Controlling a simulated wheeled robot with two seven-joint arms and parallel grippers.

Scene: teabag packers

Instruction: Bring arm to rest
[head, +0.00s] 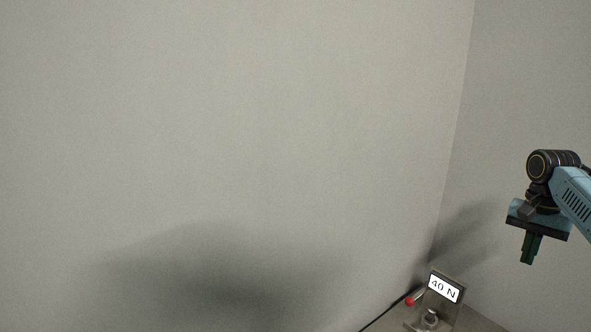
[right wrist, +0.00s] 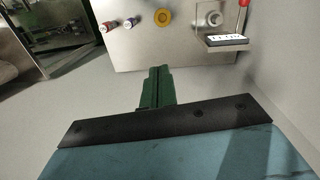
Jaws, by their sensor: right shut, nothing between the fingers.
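My right gripper (head: 527,262) hangs at the right side of the head view, pointing down, with the blue arm coming in from the right edge. Its dark green fingers are together and hold nothing. They also show in the right wrist view (right wrist: 158,72), closed, in front of a grey worktop. The fingers appear clear of everything around them. My left gripper is in neither view.
A stand with a "40 N" display (head: 444,289) and a red-knobbed lever (head: 410,301) is in the lower right corner.

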